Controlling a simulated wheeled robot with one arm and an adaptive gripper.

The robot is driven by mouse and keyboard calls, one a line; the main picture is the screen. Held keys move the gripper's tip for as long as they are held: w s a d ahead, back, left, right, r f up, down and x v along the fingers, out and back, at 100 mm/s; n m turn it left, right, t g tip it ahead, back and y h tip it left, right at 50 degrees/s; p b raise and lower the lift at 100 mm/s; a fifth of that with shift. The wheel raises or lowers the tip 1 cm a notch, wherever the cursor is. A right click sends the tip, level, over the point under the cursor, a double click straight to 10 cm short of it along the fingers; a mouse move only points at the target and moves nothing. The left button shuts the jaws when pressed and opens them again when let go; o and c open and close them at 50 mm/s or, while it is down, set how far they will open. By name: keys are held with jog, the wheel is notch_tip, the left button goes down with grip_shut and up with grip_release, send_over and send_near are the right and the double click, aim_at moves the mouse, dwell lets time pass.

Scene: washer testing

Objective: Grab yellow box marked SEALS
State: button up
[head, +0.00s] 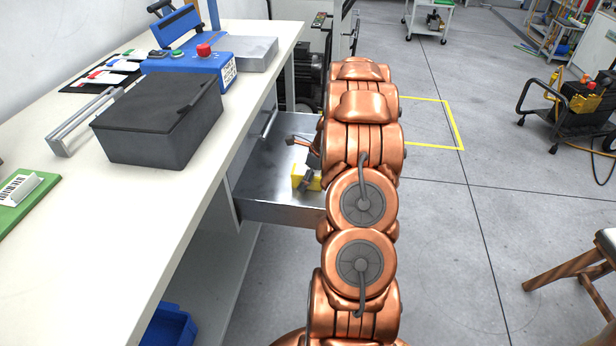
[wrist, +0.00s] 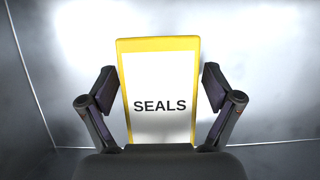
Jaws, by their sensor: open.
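The yellow box (wrist: 158,44) with a white label reading SEALS fills the middle of the wrist view. It lies in an open metal drawer (head: 262,211) under the workbench. In the head view a small part of the yellow box (head: 299,172) shows, the rest hidden by my arm and gripper. My gripper (wrist: 157,80) is open, with one finger on each side of the box. A narrow gap shows between each fingertip and the box sides. In the head view my gripper (head: 306,183) is inside the drawer, partly hidden by my copper arm.
The white workbench (head: 110,218) is at left, with a dark grey lidded case (head: 160,125) and a blue control box (head: 190,62) with a red button on it. The drawer walls surround my gripper. A wooden stool (head: 585,270) stands at right on open grey floor.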

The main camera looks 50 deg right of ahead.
dwell(0.4)
jog(key=c, duration=1.4)
jog(key=shift+b, duration=0.8)
